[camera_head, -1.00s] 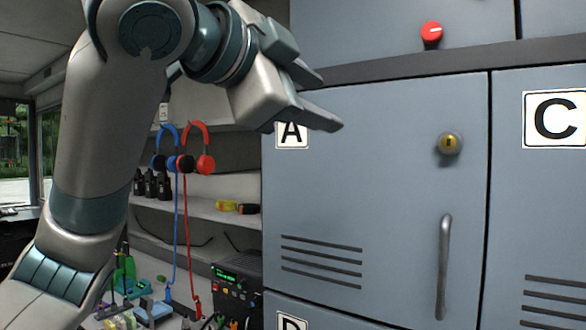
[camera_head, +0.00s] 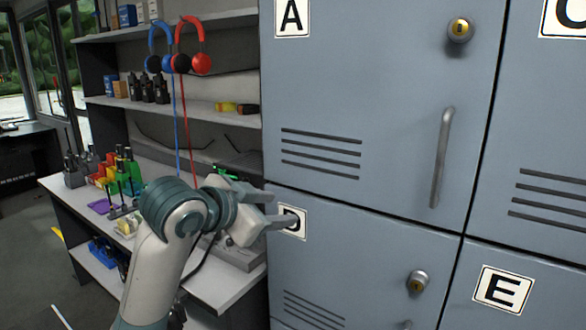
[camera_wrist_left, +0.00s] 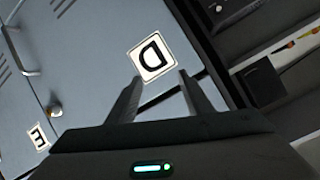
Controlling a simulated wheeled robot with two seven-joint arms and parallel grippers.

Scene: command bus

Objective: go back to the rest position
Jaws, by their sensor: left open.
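My left gripper (camera_head: 282,210) is in front of the lower left locker door, next to the D label (camera_head: 293,222). Its arm comes up from the bottom left of the head view. In the left wrist view the two fingers (camera_wrist_left: 158,95) stand apart with nothing between them, and the D label (camera_wrist_left: 151,58) shows just beyond the tips. I cannot tell whether the fingers touch the door. My right gripper does not show in any view.
Grey lockers fill the right, with door A (camera_head: 380,110) shut and a handle (camera_head: 441,158) standing out from it. A workbench (camera_head: 222,287) with small items is behind my left arm. Blue headphones (camera_head: 160,40) and red headphones (camera_head: 190,35) hang above it.

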